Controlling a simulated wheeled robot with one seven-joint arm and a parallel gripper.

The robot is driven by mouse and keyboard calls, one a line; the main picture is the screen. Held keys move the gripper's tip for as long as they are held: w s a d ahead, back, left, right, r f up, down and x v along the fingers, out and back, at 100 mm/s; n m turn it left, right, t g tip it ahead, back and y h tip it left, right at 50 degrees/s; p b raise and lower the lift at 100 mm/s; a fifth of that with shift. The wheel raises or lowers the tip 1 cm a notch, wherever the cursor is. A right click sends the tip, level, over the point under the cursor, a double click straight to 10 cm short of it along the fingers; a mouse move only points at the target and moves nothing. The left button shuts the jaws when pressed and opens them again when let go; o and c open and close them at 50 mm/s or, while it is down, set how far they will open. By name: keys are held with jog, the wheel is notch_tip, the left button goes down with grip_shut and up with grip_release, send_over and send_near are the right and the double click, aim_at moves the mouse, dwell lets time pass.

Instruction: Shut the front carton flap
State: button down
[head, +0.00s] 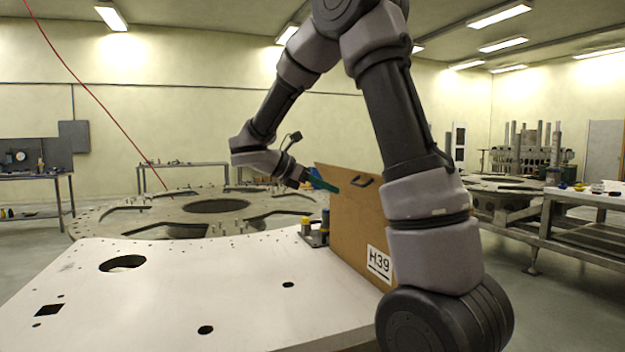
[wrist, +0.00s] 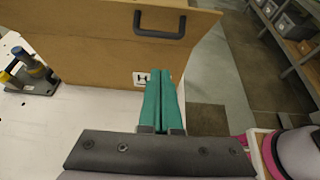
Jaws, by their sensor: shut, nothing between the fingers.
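The brown carton (head: 345,222) stands at the right of the white plate, with an H39 label low on its side. My gripper (head: 335,189) has teal fingers, shut and empty, by the carton's upper left part. In the wrist view the fingertips (wrist: 160,72) overlap the panel's lower edge; contact is unclear. My arm hides the carton's right side.
The white plate (head: 215,285) has several holes and is mostly clear. A small fixture with yellow-topped and dark posts (wrist: 30,75) stands beside the carton. A large round turret plate (head: 160,210) lies behind. A metal bench (head: 590,235) stands to the right.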

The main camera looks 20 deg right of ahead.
jog(key=shift+w+d+r, duration=0.1)
jog(key=shift+d+r, duration=0.05)
jog(key=shift+d, duration=1.2)
jog(key=shift+w+d+r, duration=0.1)
jog(key=shift+d+r, duration=0.05)
jog(key=shift+d, duration=1.15)
jog(key=shift+r, duration=0.1)
